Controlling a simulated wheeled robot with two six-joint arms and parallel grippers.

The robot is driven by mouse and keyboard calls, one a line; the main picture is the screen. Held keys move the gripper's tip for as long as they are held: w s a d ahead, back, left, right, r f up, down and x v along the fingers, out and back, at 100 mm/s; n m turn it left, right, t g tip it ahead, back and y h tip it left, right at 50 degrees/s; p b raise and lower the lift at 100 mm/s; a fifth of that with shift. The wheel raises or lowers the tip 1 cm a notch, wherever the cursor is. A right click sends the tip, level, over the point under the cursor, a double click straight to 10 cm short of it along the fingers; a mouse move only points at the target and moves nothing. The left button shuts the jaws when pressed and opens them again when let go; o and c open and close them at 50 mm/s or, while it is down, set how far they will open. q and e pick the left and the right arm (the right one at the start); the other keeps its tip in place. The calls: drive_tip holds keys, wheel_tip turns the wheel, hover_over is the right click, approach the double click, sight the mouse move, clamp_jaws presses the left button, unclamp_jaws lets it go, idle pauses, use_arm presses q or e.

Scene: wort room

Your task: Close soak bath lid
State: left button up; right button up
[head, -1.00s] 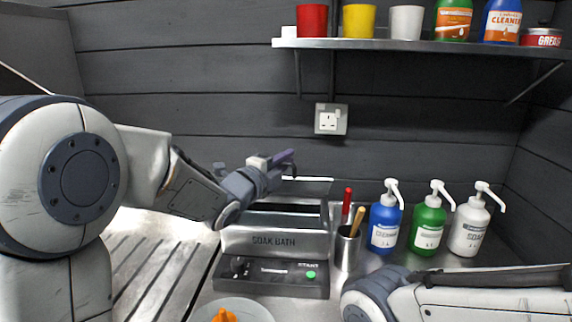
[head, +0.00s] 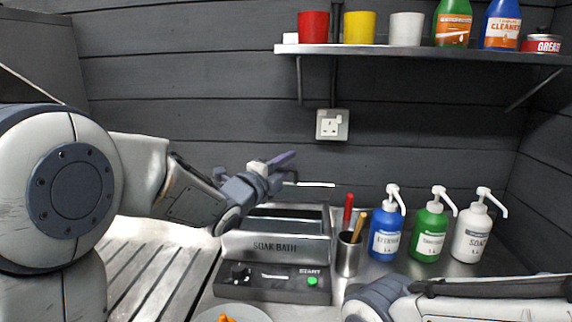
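The soak bath (head: 275,245) is a grey metal box with its name on the front, standing on the counter below the wall socket. Its top shows a dark opening behind the front rim. A thin bright edge (head: 315,184) shows just above and behind the opening; it looks like the edge of the raised lid, but most of it is hidden by my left gripper. My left gripper (head: 280,162) is above the back of the bath, fingers pointing right. I cannot tell whether it touches the lid or how far apart its fingers are. My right arm crosses the lower right; its gripper is not visible.
A control panel with a green start button (head: 312,281) is at the bath's front. A metal cup (head: 348,257) with red and tan handles stands close at its right. Blue (head: 386,235), green (head: 429,238) and white (head: 470,236) pump bottles stand farther right. A shelf (head: 430,50) is above.

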use_arm(q)
drive_tip(key=shift+s+a+f, duration=0.15)
drive_tip(key=shift+s+a, duration=0.05)
drive_tip(key=shift+s, duration=0.25)
use_arm(e)
drive_tip(key=shift+f, duration=0.2)
drive_tip(key=shift+f+b, duration=0.7)
drive_tip(key=shift+b, duration=0.25)
use_arm(q)
drive_tip(key=v, duration=0.9)
drive_tip(key=shift+s, duration=0.25)
drive_tip(key=shift+a, duration=0.1)
